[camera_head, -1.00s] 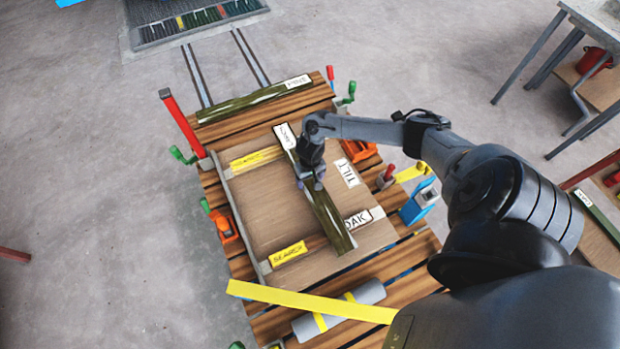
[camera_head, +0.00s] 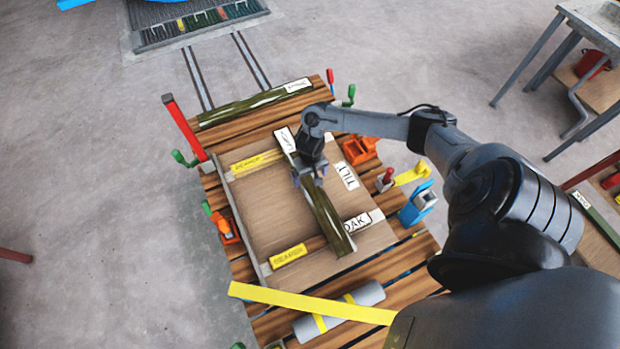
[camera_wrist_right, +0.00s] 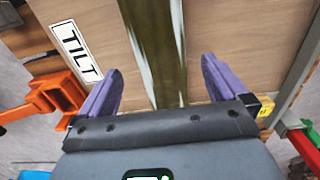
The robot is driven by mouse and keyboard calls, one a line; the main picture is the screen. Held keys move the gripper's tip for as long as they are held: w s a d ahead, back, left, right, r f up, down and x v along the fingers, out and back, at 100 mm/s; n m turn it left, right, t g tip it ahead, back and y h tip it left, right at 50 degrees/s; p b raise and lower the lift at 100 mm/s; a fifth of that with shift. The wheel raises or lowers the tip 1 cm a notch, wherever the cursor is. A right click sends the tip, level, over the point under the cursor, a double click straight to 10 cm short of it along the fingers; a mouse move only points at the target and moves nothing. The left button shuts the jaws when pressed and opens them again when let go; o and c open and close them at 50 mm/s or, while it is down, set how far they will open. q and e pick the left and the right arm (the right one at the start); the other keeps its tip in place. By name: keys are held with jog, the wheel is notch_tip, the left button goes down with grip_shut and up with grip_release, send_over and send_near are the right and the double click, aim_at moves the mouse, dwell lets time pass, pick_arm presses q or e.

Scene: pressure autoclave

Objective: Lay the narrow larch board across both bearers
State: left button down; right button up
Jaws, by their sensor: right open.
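A dark green board (camera_head: 326,212) with a white label at its far end, too blurred to read, lies across the flat wooden panel (camera_head: 265,205). It crosses the line of two strips with yellow labels, the far bearer (camera_head: 258,162) and the near bearer (camera_head: 289,256). Whether it rests on both is not clear. My right gripper (camera_head: 308,178) is open above the board's far half. In the right wrist view, the board (camera_wrist_right: 155,50) runs between the spread purple fingers (camera_wrist_right: 162,90), with a gap on each side. My left gripper is out of view.
Another green board (camera_head: 255,103) lies at the slatted table's far end. An orange clamp (camera_head: 360,150) and a blue object (camera_head: 418,203) stand right of the panel. A grey roll (camera_head: 340,310) and a yellow strip (camera_head: 310,302) lie in front. A red post (camera_head: 182,127) rises at left.

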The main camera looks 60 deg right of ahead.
aim_at(310, 183)
notch_tip(310, 183, up, 6)
jog(key=p, duration=0.2)
jog(key=a+r+n+t+y, duration=0.15)
jog(key=a+n+t, duration=0.5)
jog(key=a, duration=1.65)
jog(key=s+r+n+g+h, duration=0.1)
jog(key=s+r+n+g, duration=0.1)
jog(key=s+r, duration=0.7)
jog(key=shift+s+r+n+g, duration=0.2)
jog(key=shift+s+n+g, duration=0.2)
jog(key=shift+s, duration=0.6)
jog(key=shift+a, duration=0.1)
